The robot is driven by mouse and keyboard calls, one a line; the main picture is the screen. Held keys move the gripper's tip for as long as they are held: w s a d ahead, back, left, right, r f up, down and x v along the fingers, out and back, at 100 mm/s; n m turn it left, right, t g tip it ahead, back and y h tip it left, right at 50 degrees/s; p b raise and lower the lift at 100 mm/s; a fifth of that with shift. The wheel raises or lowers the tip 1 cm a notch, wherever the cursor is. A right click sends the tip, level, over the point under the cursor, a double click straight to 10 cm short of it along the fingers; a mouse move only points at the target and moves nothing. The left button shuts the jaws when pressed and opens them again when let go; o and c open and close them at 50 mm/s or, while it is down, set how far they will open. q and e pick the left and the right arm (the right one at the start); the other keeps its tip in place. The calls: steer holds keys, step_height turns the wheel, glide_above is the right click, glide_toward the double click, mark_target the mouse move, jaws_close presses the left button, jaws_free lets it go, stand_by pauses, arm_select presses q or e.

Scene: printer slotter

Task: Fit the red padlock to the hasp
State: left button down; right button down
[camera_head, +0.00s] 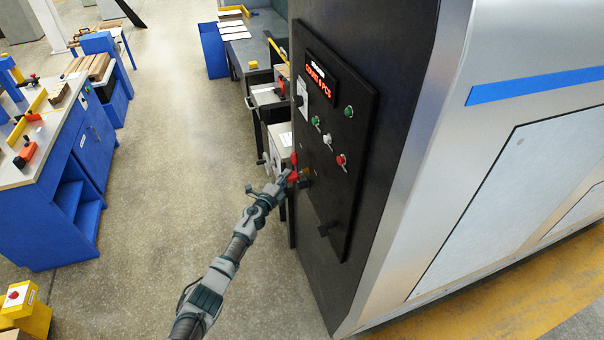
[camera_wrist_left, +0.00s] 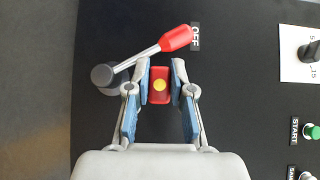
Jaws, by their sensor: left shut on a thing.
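The red padlock (camera_wrist_left: 160,86), with a round yellow spot on its face, is between the fingertips of my left gripper (camera_wrist_left: 160,88) in the wrist view. The blue-padded fingers are shut on its sides. In the head view my left gripper (camera_head: 284,181) is close to the left part of the black panel.
The black control panel (camera_head: 352,205) carries buttons, a rotary switch and a lit display (camera_head: 320,78) on the machine's dark side. A blue workbench (camera_head: 85,145) is at left; the floor between is clear.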

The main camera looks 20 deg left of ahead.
arm_select(q)
steer(key=shift+w+d, duration=0.15)
steer(key=shift+d, duration=0.1)
stand_by(0.6)
